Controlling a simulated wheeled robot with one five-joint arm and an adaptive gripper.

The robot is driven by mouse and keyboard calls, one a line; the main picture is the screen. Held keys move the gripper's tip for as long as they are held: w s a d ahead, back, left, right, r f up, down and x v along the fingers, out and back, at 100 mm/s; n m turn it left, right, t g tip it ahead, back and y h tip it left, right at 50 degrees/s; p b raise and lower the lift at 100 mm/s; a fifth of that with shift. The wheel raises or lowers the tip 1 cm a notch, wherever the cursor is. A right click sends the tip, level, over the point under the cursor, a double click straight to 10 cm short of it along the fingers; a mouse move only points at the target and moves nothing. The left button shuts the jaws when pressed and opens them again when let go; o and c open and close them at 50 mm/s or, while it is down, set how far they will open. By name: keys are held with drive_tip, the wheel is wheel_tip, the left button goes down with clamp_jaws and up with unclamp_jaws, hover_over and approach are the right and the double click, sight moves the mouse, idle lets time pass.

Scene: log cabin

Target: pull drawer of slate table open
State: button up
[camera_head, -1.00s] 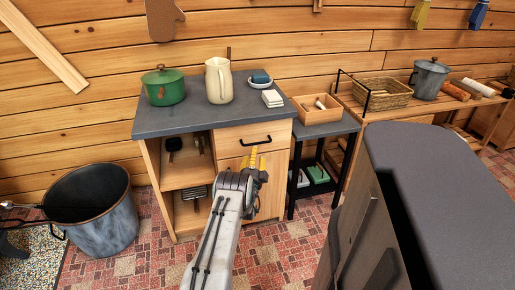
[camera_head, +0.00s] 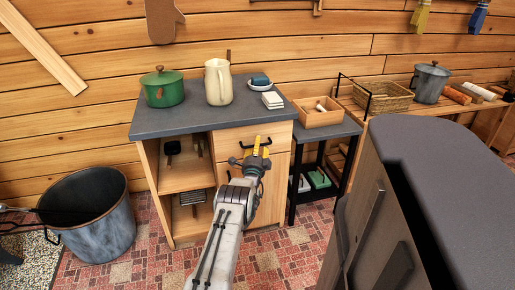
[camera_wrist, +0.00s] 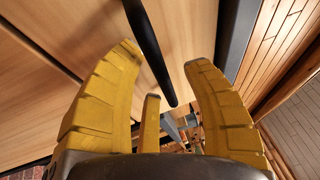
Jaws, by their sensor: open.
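The slate-topped table (camera_head: 200,123) stands against the log wall. Its drawer (camera_head: 226,137) sits at the upper right under the top, and its front looks flush and shut. A black bar handle (camera_head: 247,143) is on the drawer front, partly hidden by my gripper (camera_head: 257,143). In the wrist view the black handle (camera_wrist: 148,48) runs between the open yellow fingers of my gripper (camera_wrist: 164,57). Nothing is gripped. I cannot tell whether a finger touches the handle.
A green pot (camera_head: 163,89), a cream pitcher (camera_head: 218,84) and a dish with a blue item (camera_head: 260,83) stand on the table. A metal tub (camera_head: 88,222) is at left. A dark-topped cabinet (camera_head: 440,190) fills the near right. Tiled floor is clear between.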

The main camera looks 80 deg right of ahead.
drive_tip(key=shift+o, duration=0.2)
clamp_jaws()
idle(0.4)
